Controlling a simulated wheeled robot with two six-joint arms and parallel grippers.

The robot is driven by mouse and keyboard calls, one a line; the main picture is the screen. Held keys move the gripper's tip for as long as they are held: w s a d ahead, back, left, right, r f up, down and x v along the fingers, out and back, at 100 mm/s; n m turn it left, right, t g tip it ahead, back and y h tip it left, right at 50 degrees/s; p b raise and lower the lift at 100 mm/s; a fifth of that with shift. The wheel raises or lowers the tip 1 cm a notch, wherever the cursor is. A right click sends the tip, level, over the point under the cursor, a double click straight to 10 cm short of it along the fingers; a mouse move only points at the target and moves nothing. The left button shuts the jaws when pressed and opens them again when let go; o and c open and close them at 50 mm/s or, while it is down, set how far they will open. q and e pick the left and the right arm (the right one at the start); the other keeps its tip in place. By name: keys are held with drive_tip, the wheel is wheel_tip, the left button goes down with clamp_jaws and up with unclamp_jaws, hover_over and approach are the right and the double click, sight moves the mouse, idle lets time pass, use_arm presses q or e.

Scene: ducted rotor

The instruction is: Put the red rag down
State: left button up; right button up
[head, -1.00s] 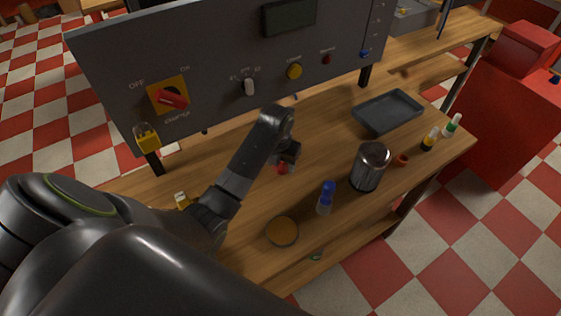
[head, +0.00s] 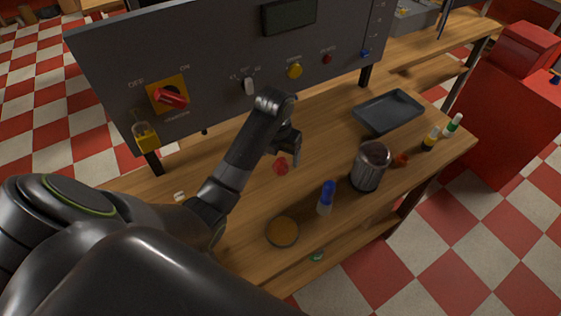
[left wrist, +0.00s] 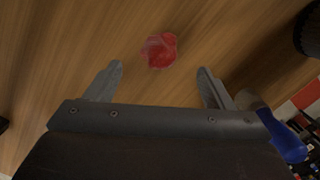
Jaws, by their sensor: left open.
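The red rag (head: 281,167) is a small crumpled bundle lying on the wooden bench. It also shows in the left wrist view (left wrist: 159,50), just beyond the fingertips and between their lines. My left gripper (head: 293,150) is above the bench close to the rag. In the left wrist view its two fingers (left wrist: 160,72) are spread wide with nothing between them, apart from the rag. My right gripper is not in view.
A blue-capped bottle (head: 326,198), a round orange-brown dish (head: 282,232) and a dark metal canister (head: 369,167) stand near the bench's front. A grey tray (head: 388,112) lies farther back. The control panel (head: 220,65) rises behind the arm.

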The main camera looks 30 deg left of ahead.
sight(279, 165)
use_arm(q)
wheel_tip(279, 165, up, 7)
drive_tip(key=p, duration=0.6)
drive_tip(key=shift+s+r, duration=0.2)
drive_tip(key=shift+s, duration=0.25)
drive_tip(key=shift+f, duration=0.1)
